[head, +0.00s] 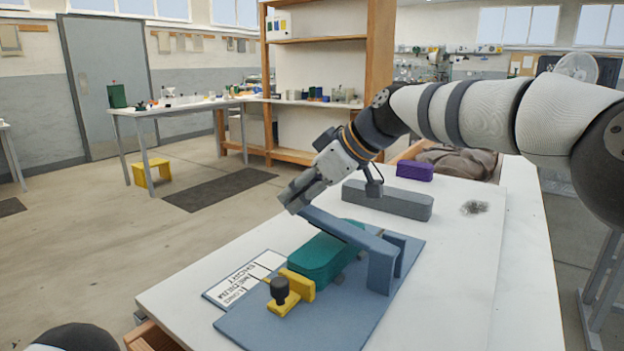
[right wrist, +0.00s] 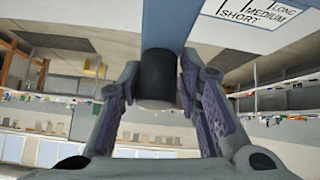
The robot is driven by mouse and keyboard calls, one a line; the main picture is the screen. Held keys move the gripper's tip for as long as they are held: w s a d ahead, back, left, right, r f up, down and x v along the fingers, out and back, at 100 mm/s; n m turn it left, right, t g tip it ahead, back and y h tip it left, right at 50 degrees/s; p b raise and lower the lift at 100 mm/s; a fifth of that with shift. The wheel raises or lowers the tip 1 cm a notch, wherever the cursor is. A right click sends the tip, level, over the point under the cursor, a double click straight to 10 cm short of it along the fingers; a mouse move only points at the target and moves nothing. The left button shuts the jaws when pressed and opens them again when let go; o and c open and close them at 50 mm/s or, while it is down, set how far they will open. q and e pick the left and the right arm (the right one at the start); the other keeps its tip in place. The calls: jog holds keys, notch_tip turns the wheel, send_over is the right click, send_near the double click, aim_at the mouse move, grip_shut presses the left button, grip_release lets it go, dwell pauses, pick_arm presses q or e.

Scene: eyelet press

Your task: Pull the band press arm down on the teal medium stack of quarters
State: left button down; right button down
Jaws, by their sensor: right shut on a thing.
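The press stands on a blue base plate (head: 255,328) on the white table. Its blue-grey press arm (head: 345,228) runs from an upright post (head: 382,268) over the teal stack (head: 318,258), its free end out to the left. I cannot tell whether the arm touches the stack. My right gripper (head: 296,192) is at that free end. In the right wrist view, my right gripper (right wrist: 160,98) has its fingers on either side of a dark cylindrical handle (right wrist: 157,70) and is shut on it. My left gripper is out of view.
A yellow stop (head: 300,285) with a black knob (head: 280,290) stands before the stack. A card reading long, medium, short (head: 240,278) lies beside it. A grey block (head: 390,202) and a purple block (head: 414,171) stand behind.

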jog(key=shift+w+a+f, duration=0.2)
jog(key=shift+a+f, duration=0.05)
jog(key=shift+f, duration=0.4)
jog(key=shift+w+a+f, duration=0.2)
jog(key=shift+f, duration=0.4)
jog(key=shift+f+b, duration=0.35)
jog(key=shift+f, duration=0.3)
jog(key=shift+f, duration=0.1)
jog(key=c, duration=1.6)
grip_release()
jog(key=o, duration=0.4)
jog(key=shift+w+f, duration=0.1)
jog(key=shift+w, duration=0.05)
jog(key=shift+c, duration=0.2)
